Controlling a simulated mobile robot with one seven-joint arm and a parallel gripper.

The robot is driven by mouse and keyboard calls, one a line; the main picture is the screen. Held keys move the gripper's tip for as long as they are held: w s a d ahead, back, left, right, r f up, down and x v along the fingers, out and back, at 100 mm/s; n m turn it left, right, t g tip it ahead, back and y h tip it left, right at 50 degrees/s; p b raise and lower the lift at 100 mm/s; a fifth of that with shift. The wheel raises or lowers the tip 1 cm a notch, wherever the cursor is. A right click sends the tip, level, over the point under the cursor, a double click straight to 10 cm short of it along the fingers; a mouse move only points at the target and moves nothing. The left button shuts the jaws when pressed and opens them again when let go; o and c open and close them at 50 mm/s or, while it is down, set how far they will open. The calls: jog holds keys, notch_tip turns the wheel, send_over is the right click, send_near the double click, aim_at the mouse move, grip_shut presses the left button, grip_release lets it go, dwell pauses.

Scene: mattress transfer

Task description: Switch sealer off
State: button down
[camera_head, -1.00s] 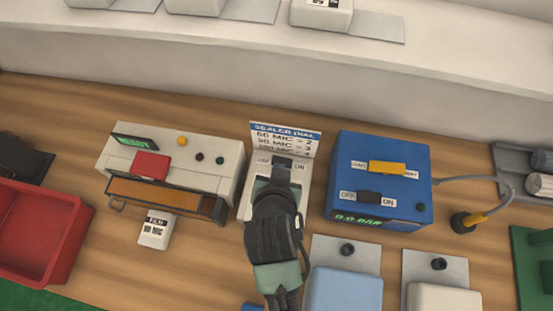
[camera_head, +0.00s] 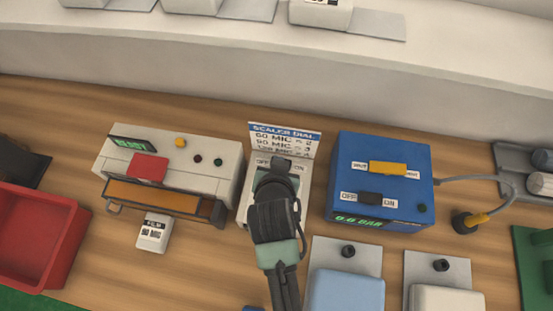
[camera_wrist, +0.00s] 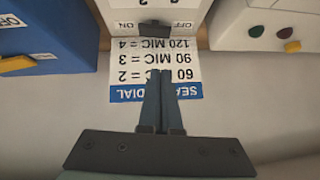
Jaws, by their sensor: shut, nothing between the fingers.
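The white sealer (camera_head: 205,150) stands left of centre in the head view, with a lit green display reading like READY and an orange front. Right of it is the white SEALER DIAL panel (camera_head: 285,135). In the wrist view this panel shows upside down (camera_wrist: 135,92), with a black switch (camera_wrist: 155,27) between its ON and OFF labels. I cannot tell which way the switch is tipped. My gripper (camera_wrist: 160,73) is shut and empty, its fingertips over the printed text and apart from the switch in the picture. In the head view my gripper (camera_head: 278,175) covers part of the panel.
A blue box (camera_head: 400,155) with a yellow slider, its own OFF/ON switch and a green BAR display stands close on the right. A FILM block (camera_head: 153,232) lies before the sealer. A red bin (camera_head: 35,240) is at left. A white ledge runs behind.

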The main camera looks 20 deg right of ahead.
jog(key=x, duration=0.4)
jog(key=shift+w+f, duration=0.1)
jog(key=f, duration=0.1)
jog(key=f+p, duration=0.1)
jog(key=f, duration=0.1)
jog(key=shift+w, duration=0.25)
jog(key=shift+a+f, duration=0.1)
jog(key=shift+f, duration=0.6)
